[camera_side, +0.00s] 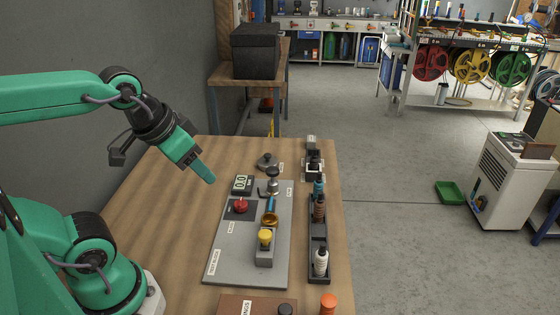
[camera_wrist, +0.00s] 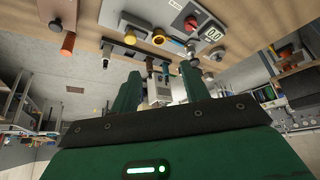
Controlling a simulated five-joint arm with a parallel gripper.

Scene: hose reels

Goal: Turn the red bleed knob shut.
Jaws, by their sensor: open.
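My gripper (camera_side: 210,178) hangs in the air above and to the left of the panel, tilted down to the right, apart from the knob. In the wrist view its two green fingers (camera_wrist: 160,86) are spread with nothing held between them.
A yellow knob (camera_side: 265,237) on a grey block and a brass fitting (camera_side: 271,217) stand right of the red knob. A dark rack (camera_side: 318,235) with bottles lines the right. The table's left side is bare.

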